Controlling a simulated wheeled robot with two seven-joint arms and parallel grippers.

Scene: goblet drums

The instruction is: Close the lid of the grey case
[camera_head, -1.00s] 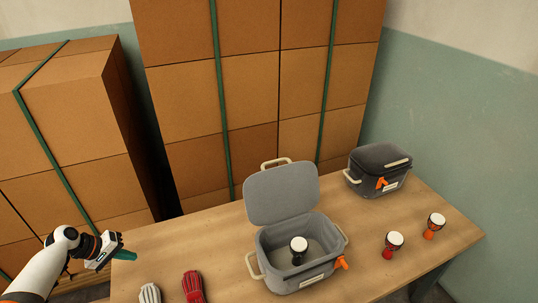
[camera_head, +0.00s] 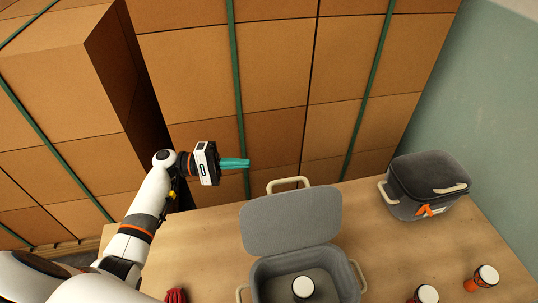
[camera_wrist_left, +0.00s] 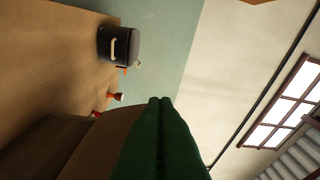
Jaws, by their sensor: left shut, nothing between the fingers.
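The grey case (camera_head: 355,285) stands open on the table, cut off by the bottom edge of the head view. Its lid (camera_head: 290,222) is raised and leans back, with a cream handle (camera_head: 288,184) behind its top edge. A goblet drum with a white head (camera_head: 303,287) stands inside the case. My left gripper (camera_head: 246,163) is shut and empty, with teal fingers pointing right. It is up behind and left of the lid, apart from it. Its shut fingers (camera_wrist_left: 160,100) fill the lower middle of the left wrist view. My right gripper is not in view.
A dark closed case (camera_head: 428,185) stands at the back right; it also shows in the left wrist view (camera_wrist_left: 120,46). Two goblet drums (camera_head: 427,294) (camera_head: 486,276) stand at the front right. Stacked cartons (camera_head: 280,80) rise behind the table.

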